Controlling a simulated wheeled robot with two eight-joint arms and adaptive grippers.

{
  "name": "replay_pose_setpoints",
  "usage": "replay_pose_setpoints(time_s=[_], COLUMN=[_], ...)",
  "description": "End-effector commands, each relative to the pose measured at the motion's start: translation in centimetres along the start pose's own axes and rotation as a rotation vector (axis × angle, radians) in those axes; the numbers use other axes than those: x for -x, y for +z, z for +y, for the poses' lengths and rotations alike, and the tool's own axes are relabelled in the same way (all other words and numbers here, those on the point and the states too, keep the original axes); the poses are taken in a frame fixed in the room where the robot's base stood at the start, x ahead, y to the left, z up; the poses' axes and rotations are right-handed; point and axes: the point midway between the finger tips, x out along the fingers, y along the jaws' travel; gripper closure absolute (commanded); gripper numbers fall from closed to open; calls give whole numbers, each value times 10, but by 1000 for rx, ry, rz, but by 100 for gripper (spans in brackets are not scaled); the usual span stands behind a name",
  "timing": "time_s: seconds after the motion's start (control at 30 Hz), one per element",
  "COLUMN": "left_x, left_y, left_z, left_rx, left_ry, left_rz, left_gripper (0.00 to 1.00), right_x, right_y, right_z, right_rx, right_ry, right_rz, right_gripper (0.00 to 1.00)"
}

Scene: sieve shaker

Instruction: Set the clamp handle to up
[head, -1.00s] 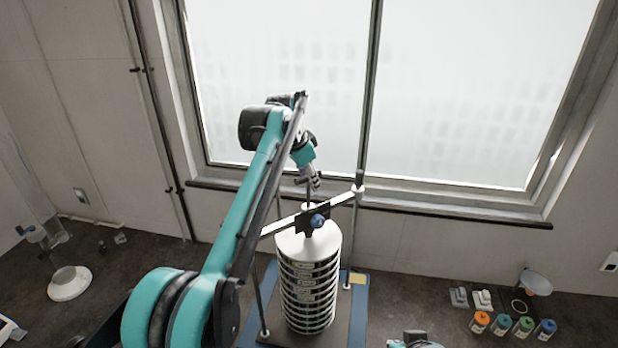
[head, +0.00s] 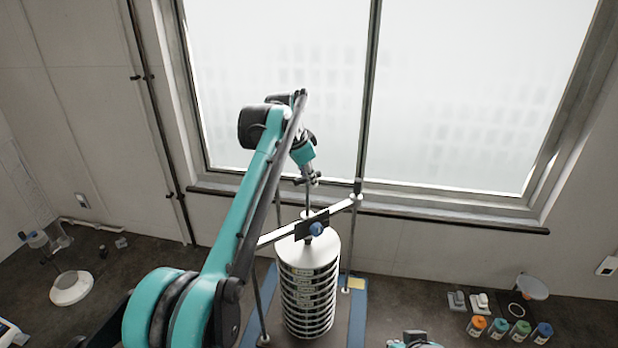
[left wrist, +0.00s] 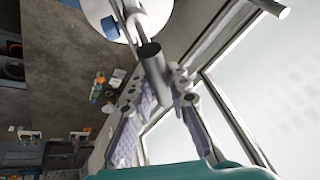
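The sieve stack (head: 308,290) stands upright under a pale clamp bar (head: 343,206) carried by two rods. At the bar's middle is a black block with a blue knob (head: 316,229). A thin rod (head: 307,196) rises from there to my left gripper (head: 312,179), which is above the bar. In the left wrist view, a grey metal cylinder, apparently the clamp handle (left wrist: 152,62), lies between the fingertips of my left gripper (left wrist: 160,88). The fingers converge on it and look closed on its sides.
A window is close behind the shaker. Several capped bottles (head: 497,330) and a bowl (head: 533,287) are on the bench at right. A white round-based stand (head: 70,288) is at left. My left arm covers the bench left of the stack.

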Motion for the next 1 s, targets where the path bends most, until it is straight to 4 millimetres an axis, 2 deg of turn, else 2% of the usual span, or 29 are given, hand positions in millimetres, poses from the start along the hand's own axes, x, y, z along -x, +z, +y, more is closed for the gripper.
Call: replay_pose_setpoints(time_s=[0.03, 0.07, 0.1, 0.47, 0.57, 0.9, 1.0], left_x=[2, 2, 2, 6, 19, 94, 107], left_y=[-1, -1, -1, 0, 0, 1, 0], left_z=[-2, -2, -2, -1, -1, -1, -1], left_rx=[1, 1, 1, 2, 2, 3, 2], left_ry=[-5, -5, -5, -2, -2, -3, -3], left_rz=[4, 4, 4, 3, 3, 3, 4], left_gripper=[73, 65, 62, 62, 62, 62, 62], right_x=[0, 0, 0, 0, 0, 0, 0], right_y=[0, 0, 0, 0, 0, 0, 0], right_z=[0, 0, 0, 0, 0, 0, 0], right_rx=[0, 0, 0, 0, 0, 0, 0], right_ry=[0, 0, 0, 0, 0, 0, 0], right_rz=[0, 0, 0, 0, 0, 0, 0], right_gripper=[100, 100, 100, 100, 100, 100, 100])
